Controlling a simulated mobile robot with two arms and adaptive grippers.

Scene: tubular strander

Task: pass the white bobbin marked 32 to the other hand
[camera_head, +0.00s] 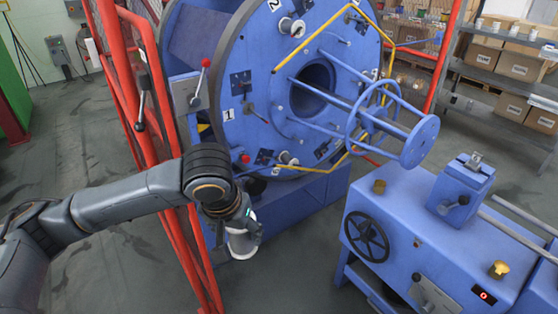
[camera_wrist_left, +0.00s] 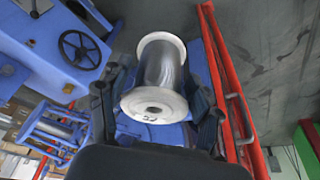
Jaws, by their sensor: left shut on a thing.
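A bobbin with white flanges and a grey wound middle (camera_wrist_left: 163,72) sits between the fingers of my left gripper (camera_wrist_left: 158,105) in the left wrist view. My left gripper is shut on it. In the head view the bobbin (camera_head: 241,244) hangs below my left gripper (camera_head: 240,222), in front of the blue strander. I cannot read a mark 32 on it. My right gripper is not in view.
The blue strander (camera_head: 228,115) with its round plate stands behind the gripper. A red frame (camera_head: 135,85) rises close to my left arm. A blue machine with a handwheel (camera_head: 366,237) stands at the right. Shelves with boxes (camera_head: 518,66) are at the back right.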

